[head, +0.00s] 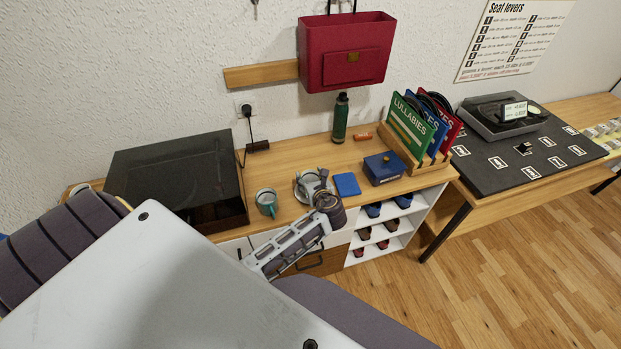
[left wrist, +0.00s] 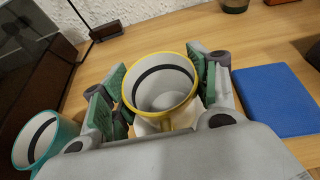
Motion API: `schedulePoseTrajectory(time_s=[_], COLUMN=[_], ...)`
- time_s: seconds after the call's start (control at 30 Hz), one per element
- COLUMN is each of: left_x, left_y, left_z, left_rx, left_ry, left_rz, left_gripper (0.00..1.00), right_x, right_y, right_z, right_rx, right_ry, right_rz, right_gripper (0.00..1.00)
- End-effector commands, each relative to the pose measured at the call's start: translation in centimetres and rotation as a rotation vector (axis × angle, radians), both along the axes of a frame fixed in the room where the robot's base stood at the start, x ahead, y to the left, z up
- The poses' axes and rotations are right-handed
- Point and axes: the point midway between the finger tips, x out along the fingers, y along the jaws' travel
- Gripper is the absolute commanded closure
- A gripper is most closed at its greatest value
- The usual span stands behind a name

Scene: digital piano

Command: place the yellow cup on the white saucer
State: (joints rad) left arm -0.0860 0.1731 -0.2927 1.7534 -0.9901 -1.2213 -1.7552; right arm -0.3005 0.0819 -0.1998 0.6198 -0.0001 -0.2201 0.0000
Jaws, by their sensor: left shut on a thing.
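The yellow cup (left wrist: 160,82) has a yellow rim and a pale inside with a dark band. It stands about upright between the green pads of my left gripper (left wrist: 160,93), which is shut on it. In the head view my left gripper (head: 314,183) is over the white saucer (head: 298,191) on the wooden cabinet top. The gripper hides much of the saucer and cup there. A pale patch, likely the saucer, shows below the cup in the left wrist view. I cannot tell whether cup and saucer touch. My right gripper is not in view.
A teal cup (head: 266,202) stands left of the saucer. A blue flat pad (head: 346,184) and a blue box (head: 384,168) lie to the right. A dark glossy box (head: 180,175) fills the left. A green bottle (head: 340,118) stands at the wall.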

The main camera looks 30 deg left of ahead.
Motion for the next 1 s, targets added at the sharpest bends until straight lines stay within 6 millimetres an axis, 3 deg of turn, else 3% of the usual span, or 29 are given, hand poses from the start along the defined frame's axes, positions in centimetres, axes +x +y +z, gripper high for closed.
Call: schedulePoseTrajectory(time_s=[0.13,0.17,0.3,0.8,1.0], left_x=[0.0,0.0,0.0,0.0,-1.0], left_y=[0.0,0.0,0.0,0.0,-1.2], left_z=[-0.2,-0.2,-0.2,0.1,0.6], left_rx=[0.001,0.0,0.0,0.0,0.0], left_ry=[-0.001,0.0,0.0,0.0,0.0], left_rz=[0.0,0.0,0.0,0.0,-0.001], left_gripper=[0.68,0.38,0.2,0.19,0.19], right_x=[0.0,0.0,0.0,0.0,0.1], right_y=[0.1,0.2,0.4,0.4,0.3], right_z=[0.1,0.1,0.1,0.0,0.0], right_rx=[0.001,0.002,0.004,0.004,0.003], right_ry=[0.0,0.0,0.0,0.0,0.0], right_rz=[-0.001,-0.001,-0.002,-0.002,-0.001], right_gripper=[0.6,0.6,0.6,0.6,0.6])
